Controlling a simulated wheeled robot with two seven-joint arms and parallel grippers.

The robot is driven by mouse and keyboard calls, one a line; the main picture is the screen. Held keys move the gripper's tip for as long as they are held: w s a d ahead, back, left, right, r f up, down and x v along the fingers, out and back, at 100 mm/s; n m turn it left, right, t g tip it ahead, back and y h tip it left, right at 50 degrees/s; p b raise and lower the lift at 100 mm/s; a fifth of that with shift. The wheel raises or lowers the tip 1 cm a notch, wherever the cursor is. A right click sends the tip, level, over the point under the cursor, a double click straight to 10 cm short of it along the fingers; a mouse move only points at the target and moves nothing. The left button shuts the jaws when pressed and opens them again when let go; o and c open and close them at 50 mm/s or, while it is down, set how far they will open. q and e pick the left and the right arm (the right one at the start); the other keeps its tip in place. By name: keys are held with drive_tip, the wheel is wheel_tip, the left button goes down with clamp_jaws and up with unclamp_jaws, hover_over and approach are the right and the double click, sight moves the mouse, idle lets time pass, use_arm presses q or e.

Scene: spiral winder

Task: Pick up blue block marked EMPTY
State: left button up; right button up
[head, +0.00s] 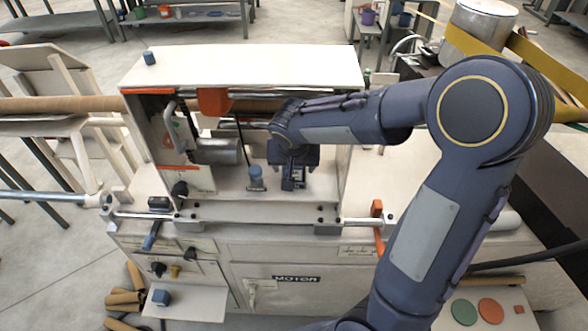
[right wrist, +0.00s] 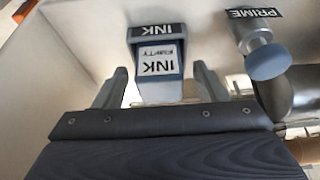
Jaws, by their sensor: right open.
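The blue block marked EMPTY (right wrist: 160,62) is in the right wrist view, with an upside-down white label reading INK EMPTY. It sits at a holder labelled INK (right wrist: 158,31). My right gripper (right wrist: 161,78) is open, with one finger on each side of the block and visible gaps between. In the head view my right gripper (head: 293,170) reaches down into the machine's open bay and largely hides the block. My left gripper is not in view.
A blue-capped PRIME knob (right wrist: 268,62) stands close to the right finger; it also shows in the head view (head: 256,171). Other small blue blocks lie on the machine top (head: 149,58) and the lower shelf (head: 161,297). A metal cylinder (head: 218,151) is left of the gripper.

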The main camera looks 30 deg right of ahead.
drive_tip(key=c, duration=1.1)
drive_tip(key=shift+r, duration=0.1)
